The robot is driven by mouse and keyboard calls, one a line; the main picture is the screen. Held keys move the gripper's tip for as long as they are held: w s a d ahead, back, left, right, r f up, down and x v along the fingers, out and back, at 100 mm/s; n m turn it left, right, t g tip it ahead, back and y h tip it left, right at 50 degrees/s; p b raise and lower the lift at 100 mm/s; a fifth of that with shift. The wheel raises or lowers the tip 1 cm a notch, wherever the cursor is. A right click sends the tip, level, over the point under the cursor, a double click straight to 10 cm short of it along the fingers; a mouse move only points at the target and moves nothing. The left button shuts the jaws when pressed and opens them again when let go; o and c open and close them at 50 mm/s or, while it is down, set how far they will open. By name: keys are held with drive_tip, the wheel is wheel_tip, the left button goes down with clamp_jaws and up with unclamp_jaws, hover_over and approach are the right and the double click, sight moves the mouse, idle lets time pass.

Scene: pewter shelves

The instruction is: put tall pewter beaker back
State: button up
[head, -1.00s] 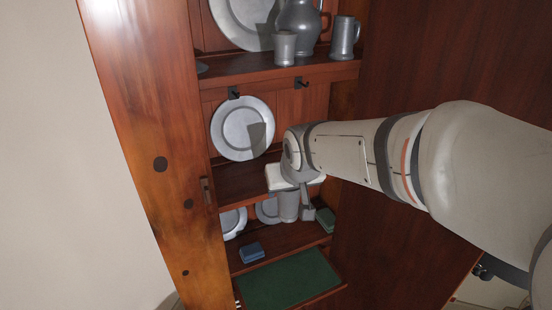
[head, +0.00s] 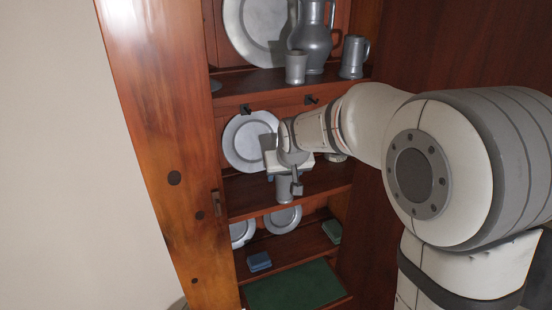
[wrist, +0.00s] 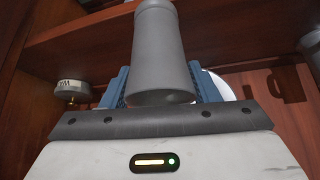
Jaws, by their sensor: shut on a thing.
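The tall pewter beaker (wrist: 158,45) is held between the two blue fingers of my gripper (wrist: 160,84) in the wrist view. In the head view the beaker (head: 283,190) hangs below my gripper (head: 284,176), in front of the middle shelf (head: 245,196). It looks roughly upright there. The gripper body hides its upper part. I cannot tell whether its base touches anything.
A pewter plate (head: 247,143) leans at the back of the middle shelf. A jug (head: 313,40), a small cup (head: 296,68) and a mug (head: 354,58) stand above. Hooks hang under that upper shelf. Below are plates (head: 284,219), a blue box (head: 259,261) and a green one (head: 332,231).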

drive_tip(key=w, duration=0.1)
drive_tip(key=w+a+p, duration=0.1)
drive_tip(key=w, duration=0.1)
drive_tip(key=shift+w+r, duration=0.1)
drive_tip(key=shift+w, duration=0.15)
drive_tip(key=w, duration=0.1)
drive_tip(key=w+p, duration=0.1)
drive_tip(key=w, duration=0.1)
drive_tip(key=shift+w+a+f, duration=0.15)
drive_tip(key=shift+a+f, duration=0.25)
drive_tip(key=shift+f, duration=0.35)
drive_tip(key=shift+f, duration=0.1)
drive_tip(key=shift+f, duration=0.15)
drive_tip(key=o, duration=1.1)
